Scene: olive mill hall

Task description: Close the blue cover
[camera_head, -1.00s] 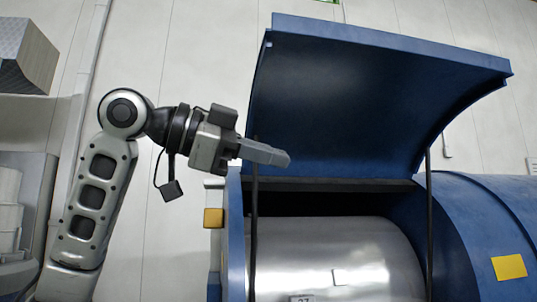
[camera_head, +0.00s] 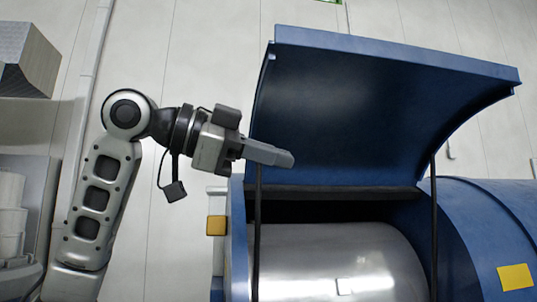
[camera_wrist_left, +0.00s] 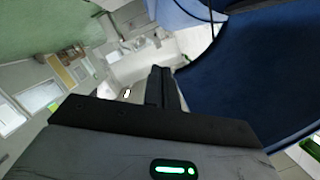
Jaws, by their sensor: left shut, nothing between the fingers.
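The blue cover (camera_head: 365,110) stands raised and tilted back above the opening of a blue machine housing (camera_head: 490,225), with a dark strut at each side. A bare metal drum (camera_head: 340,255) shows in the opening below it. My left gripper (camera_head: 290,159) is shut and empty, its fingertips in front of the cover's lower left part in the head view; I cannot tell if they touch. In the left wrist view the shut fingers (camera_wrist_left: 162,88) point along the cover's dark blue inner face (camera_wrist_left: 245,80). My right gripper is not in view.
A yellow label (camera_head: 515,277) is on the housing at right. White containers (camera_head: 10,215) stand at the far left. Pale wall panels are behind.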

